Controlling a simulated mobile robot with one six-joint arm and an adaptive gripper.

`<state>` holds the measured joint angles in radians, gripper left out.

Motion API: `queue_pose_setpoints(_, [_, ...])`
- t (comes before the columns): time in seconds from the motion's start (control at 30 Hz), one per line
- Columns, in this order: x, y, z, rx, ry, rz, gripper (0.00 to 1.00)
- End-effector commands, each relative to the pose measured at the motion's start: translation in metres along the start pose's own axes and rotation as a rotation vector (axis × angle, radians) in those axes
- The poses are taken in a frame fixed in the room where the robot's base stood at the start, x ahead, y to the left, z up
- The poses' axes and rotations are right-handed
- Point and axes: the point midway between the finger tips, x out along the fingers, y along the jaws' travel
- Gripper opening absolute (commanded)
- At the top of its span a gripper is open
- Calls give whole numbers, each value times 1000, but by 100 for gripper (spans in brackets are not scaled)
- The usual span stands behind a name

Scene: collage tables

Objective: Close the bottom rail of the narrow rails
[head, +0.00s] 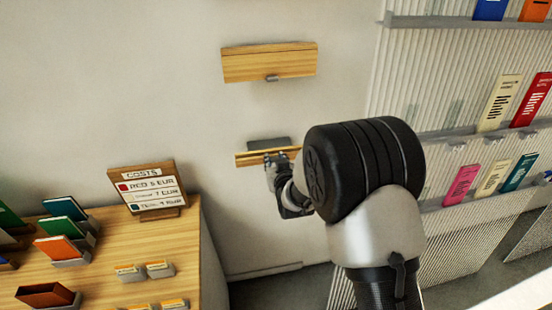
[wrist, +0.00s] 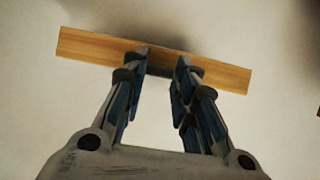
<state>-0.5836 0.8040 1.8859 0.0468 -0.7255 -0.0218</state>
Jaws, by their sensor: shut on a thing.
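The bottom narrow rail (head: 252,159) is a light wooden bar low on the wall, partly hidden by my gripper. A grey piece (head: 268,144) shows on the wall just above it. In the wrist view the wooden bar (wrist: 90,45) spans the top, slightly tilted. My gripper (head: 273,158) is at the middle of this rail. In the wrist view both fingers (wrist: 162,62) reach the bar with a gap between them, and what they grip there is hard to make out. The upper narrow rail (head: 268,64) is a wooden block on the wall with a small grey handle (head: 272,78).
A wooden table (head: 190,245) with a costs sign (head: 146,190) and several small coloured cards stands at the left. Ribbed wall panels with card shelves (head: 450,135) are at the right. The wall between the two rails is clear.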

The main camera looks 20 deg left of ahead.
Motion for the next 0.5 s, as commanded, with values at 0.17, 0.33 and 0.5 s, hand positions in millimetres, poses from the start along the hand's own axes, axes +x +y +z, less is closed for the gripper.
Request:
queue_pose_setpoints(0.17, [1,0,-8,1,-93,0,3])
queue_pose_setpoints(0.33, [3,0,-9,0,-148,0,3])
queue_pose_setpoints(0.5, [4,0,-9,-1,-172,0,3])
